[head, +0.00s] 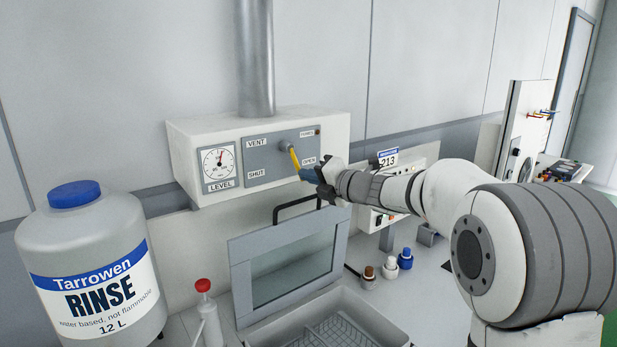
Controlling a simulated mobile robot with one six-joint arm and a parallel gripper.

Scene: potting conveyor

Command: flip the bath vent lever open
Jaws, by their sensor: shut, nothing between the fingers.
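The vent lever (294,158) is a yellow handle on a grey plate on the front of a white wall box. The plate (262,160) reads VENT, with SHUT at lower left and OPEN at lower right. The lever tilts down to the right from its pivot, toward the OPEN label. My gripper (313,176) is shut and empty, with its tips by the lever's lower end. I cannot tell whether they touch it. The gripper partly hides the area right of the OPEN label.
A bath with a raised glazed lid (288,262) stands below the box. A large RINSE bottle (95,260) is at the left, beside a red-topped bottle (207,315). Small capped bottles (390,268) stand on the bench at right. A level gauge (219,165) sits left of the plate.

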